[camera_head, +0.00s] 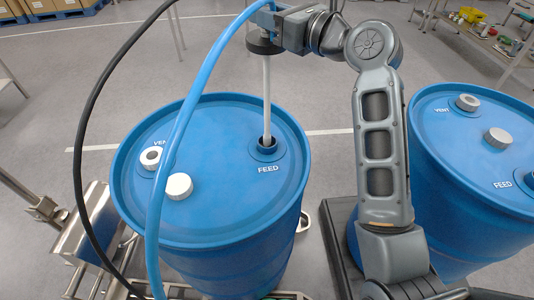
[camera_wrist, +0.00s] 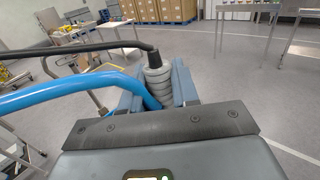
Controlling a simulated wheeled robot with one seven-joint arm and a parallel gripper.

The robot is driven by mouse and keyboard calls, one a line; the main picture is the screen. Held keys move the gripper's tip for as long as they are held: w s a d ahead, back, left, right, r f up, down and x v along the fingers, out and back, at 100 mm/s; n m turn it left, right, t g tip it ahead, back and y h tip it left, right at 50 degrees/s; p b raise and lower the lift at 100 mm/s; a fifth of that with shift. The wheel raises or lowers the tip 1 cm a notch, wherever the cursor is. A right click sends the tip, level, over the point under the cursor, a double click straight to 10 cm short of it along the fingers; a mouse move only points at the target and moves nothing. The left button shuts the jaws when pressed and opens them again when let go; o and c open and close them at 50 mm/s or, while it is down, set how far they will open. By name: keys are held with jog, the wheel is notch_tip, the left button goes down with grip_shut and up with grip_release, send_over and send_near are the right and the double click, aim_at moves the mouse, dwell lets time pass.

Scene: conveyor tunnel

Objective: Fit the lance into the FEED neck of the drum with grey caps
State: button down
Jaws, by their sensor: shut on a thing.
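My gripper (camera_head: 272,22) is shut on the upper end of the lance, above the left drum. In the wrist view, my gripper (camera_wrist: 158,85) clasps the lance's grey ribbed grip (camera_wrist: 155,75). The pale lance tube (camera_head: 266,95) hangs about upright, its lower end at the dark opening of the left drum's FEED neck (camera_head: 267,150). How deep it sits is hidden. This blue drum (camera_head: 220,210) has a whitish cap (camera_head: 179,186) on its lid. The right blue drum (camera_head: 450,190) has a greyer cap (camera_head: 498,138); its FEED neck (camera_head: 527,180) is cut by the picture edge.
A blue hose (camera_head: 165,170) and a black hose (camera_head: 78,150) arch across the left drum's side. A steel frame (camera_head: 98,225) stands left of it. A table with items (camera_head: 480,35) and boxes on pallets (camera_head: 50,8) are behind. The floor behind the drums is clear.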

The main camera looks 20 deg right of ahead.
jog(key=shift+r, duration=2.85)
jog(key=shift+s, duration=0.1)
